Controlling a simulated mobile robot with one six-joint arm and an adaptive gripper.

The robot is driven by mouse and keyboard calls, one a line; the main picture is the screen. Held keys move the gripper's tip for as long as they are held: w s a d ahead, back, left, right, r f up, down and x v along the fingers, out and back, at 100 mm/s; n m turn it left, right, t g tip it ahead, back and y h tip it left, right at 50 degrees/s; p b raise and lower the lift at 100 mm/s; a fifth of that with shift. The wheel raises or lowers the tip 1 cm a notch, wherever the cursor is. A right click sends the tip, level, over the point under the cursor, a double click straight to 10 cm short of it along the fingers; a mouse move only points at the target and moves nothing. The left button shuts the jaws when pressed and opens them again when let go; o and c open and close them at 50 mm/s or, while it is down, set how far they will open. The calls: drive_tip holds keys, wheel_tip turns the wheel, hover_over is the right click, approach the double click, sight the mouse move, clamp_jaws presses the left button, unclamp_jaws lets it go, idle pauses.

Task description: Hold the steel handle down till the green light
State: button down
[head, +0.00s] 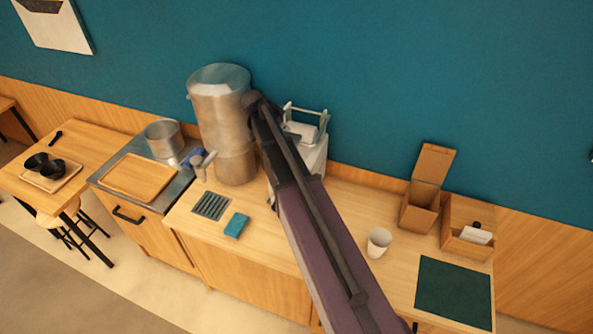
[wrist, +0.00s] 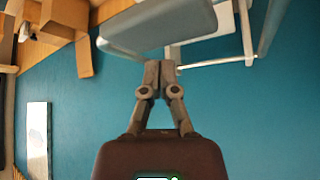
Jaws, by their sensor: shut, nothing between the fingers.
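A pale grey press-like machine (head: 313,160) stands against the wall right of the tall steel boiler, partly hidden by my arm. A light metal handle frame (head: 306,111) rises at its top around a grey block. In the wrist view, turned over, the grey block (wrist: 150,28) and the handle frame's bar (wrist: 212,64) show at the top. My gripper (wrist: 160,66) is shut and empty, its tips close to the block and just left of the bar; I cannot tell whether they touch. In the head view the fingertips are hidden. No lit green light can be made out on the machine.
The tall steel boiler (head: 220,115) with a tap stands left of my arm. A drain grate (head: 211,206) and blue sponge (head: 237,225) lie in front. A white cup (head: 378,242), open cardboard box (head: 423,200) and dark green mat (head: 454,291) are on the right.

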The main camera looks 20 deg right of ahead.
drive_tip(key=shift+f, duration=0.2)
idle(0.5)
drive_tip(key=shift+f+b, duration=4.55)
drive_tip(key=shift+b, duration=0.25)
drive_tip(key=shift+r, duration=0.1)
wheel_tip(320, 180, up, 12)
drive_tip(key=p, duration=1.2)
drive_tip(key=shift+r, duration=0.15)
drive_tip(key=s+a+f+n+y+b, duration=0.2)
drive_tip(key=s+a+f+n+b, duration=0.3)
drive_tip(key=s+f+b, duration=0.3)
drive_tip(key=s+a+f+n+g+y+b, duration=0.1)
drive_tip(key=s+a+f+n+y+b, duration=0.1)
drive_tip(key=s+a+f+n+b, duration=0.3)
drive_tip(key=s+a+f+n+g+y+b, duration=0.1)
drive_tip(key=s+a+f+n+y+b, duration=0.2)
drive_tip(key=s+f+b, duration=0.9)
wheel_tip(320, 180, down, 4)
drive_tip(key=a+n, duration=0.2)
drive_tip(key=shift+s+a+f, duration=0.2)
drive_tip(key=shift+s+a, duration=0.05)
drive_tip(key=shift+a, duration=0.05)
